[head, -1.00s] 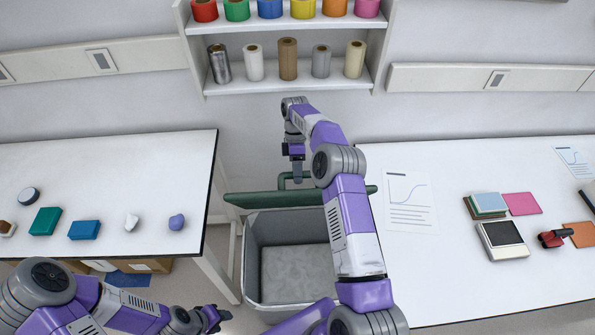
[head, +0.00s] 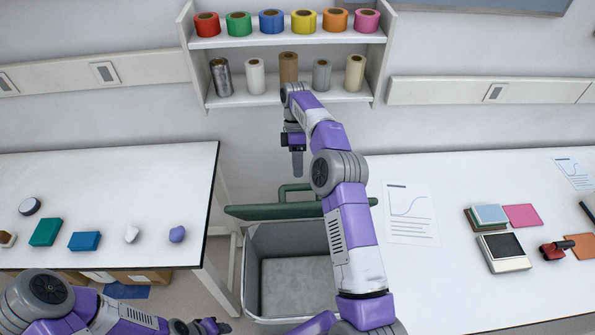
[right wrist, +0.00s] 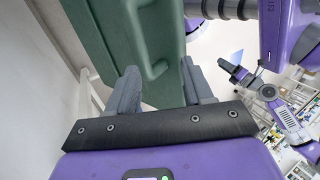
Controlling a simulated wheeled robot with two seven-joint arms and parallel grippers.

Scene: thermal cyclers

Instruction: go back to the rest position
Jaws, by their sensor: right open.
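My right gripper (head: 297,165) hangs above and behind the open green lid (head: 262,212) of a grey bin (head: 249,275), below the wall shelf. In the right wrist view its two grey fingers (right wrist: 160,88) are spread apart, with nothing held between them. The green lid with its handle (right wrist: 152,68) shows beyond the fingers. My left gripper (head: 215,326) is low at the bottom edge of the head view, by the left table. Its fingers are too small there to read.
The left table (head: 120,185) holds several small objects. The right table (head: 440,290) holds a paper sheet (head: 408,213), coloured pads and a red-and-black tool (head: 556,249). The wall shelf (head: 270,98) with rolls stands just behind the right arm.

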